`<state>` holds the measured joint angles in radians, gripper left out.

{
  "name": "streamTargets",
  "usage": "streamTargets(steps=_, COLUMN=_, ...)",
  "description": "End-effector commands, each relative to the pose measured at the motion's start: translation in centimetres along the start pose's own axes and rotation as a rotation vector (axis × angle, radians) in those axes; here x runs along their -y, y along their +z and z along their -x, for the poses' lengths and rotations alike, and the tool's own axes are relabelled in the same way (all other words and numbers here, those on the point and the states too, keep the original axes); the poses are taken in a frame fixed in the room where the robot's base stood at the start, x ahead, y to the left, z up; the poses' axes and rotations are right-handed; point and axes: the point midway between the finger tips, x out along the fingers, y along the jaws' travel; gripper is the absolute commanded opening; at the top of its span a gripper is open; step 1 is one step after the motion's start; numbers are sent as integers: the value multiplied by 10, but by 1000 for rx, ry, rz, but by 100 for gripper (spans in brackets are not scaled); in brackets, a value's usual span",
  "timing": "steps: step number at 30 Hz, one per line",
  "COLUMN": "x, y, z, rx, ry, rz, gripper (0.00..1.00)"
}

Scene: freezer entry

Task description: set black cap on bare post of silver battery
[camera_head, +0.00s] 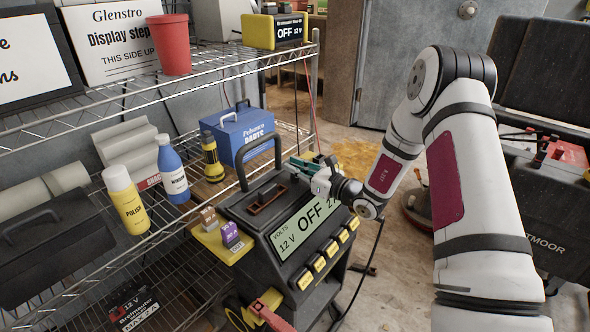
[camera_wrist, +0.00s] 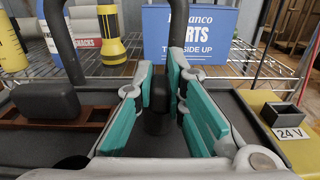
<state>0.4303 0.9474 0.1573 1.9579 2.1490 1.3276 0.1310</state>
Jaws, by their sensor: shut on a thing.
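My gripper (camera_head: 322,180) is over the top of the dark charger unit (camera_head: 330,262) whose display reads OFF and 12 V. In the wrist view its teal fingers (camera_wrist: 160,92) are shut on a small black piece (camera_wrist: 160,88), which looks like the black cap. The piece is upright above the unit's dark top; a dark round patch shows just beneath it, and I cannot tell whether they touch. In the head view the piece is hidden by the gripper. I cannot make out a silver battery or a bare post in either view.
The unit's carrying handle (camera_head: 243,160) arches close to the gripper. A yellow side tray (camera_head: 207,240) holds brown and purple blocks. The wire shelf (camera_head: 283,150) behind bears a blue parts box (camera_head: 243,133), a yellow flashlight (camera_head: 211,158) and bottles. A black case (camera_head: 545,200) stands at right.

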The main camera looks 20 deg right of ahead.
Motion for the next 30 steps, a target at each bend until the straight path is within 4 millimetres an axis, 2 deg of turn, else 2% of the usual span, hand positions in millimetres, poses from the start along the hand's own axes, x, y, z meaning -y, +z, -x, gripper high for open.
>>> streamTargets(steps=8, x=0, y=37, z=0, rx=3, ry=0, rz=3, gripper=0)
streamTargets(steps=21, x=-33, y=44, z=105, rx=1, ry=-4, rz=-2, gripper=0)
streamTargets(steps=24, x=-39, y=45, z=123, rx=1, ry=-3, rz=-1, gripper=0)
streamTargets(steps=30, x=-47, y=47, z=146, rx=1, ry=0, rz=1, gripper=0)
